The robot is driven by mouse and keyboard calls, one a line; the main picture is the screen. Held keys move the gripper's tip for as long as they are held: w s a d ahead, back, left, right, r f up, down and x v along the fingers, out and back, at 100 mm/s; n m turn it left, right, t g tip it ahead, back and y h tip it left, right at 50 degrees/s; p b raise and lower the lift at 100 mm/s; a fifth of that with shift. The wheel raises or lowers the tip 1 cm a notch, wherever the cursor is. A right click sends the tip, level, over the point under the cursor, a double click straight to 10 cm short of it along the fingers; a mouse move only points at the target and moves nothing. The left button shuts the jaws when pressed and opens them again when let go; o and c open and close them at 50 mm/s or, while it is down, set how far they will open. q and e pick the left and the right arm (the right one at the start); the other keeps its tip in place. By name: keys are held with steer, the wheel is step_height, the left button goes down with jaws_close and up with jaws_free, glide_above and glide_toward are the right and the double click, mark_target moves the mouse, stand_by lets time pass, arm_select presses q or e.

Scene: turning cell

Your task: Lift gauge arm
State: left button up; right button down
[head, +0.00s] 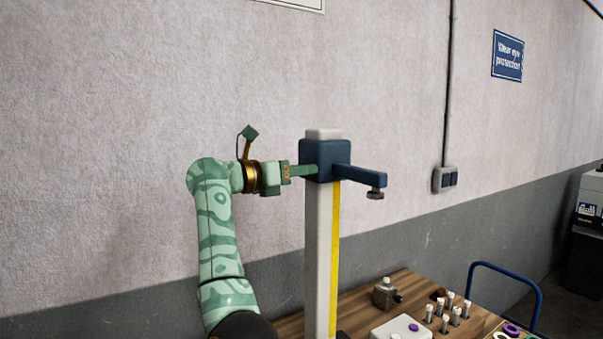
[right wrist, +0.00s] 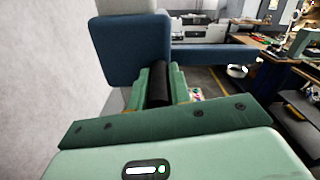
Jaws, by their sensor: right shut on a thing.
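The gauge arm (head: 360,175) is a dark blue bar with a grey tip, reaching right from a blue carriage (head: 322,158). The carriage sits near the top of an upright grey column (head: 318,260) with a yellow stripe. My right gripper (head: 311,170) meets the carriage from the left. In the right wrist view, the gripper (right wrist: 160,88) is shut on a black handle (right wrist: 159,80) in front of the blue carriage (right wrist: 130,50). The gauge arm (right wrist: 212,55) extends right there too. The handle is hidden in the head view. My left gripper is not in view.
A wooden table (head: 290,325) stands at the column's foot. It carries a small grey device (head: 385,293), a white block (head: 398,328) and several pale pegs (head: 445,322). A blue cart rail (head: 520,277) stands to the right. The space around the gauge arm is clear.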

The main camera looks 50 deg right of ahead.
steer(key=shift+r, duration=0.4)
steer(key=c, duration=1.3)
jaws_free()
steer(key=shift+f, duration=0.15)
steer(key=b+v, duration=0.1)
steer(key=v, duration=1.5)
steer(key=shift+a, duration=0.2)
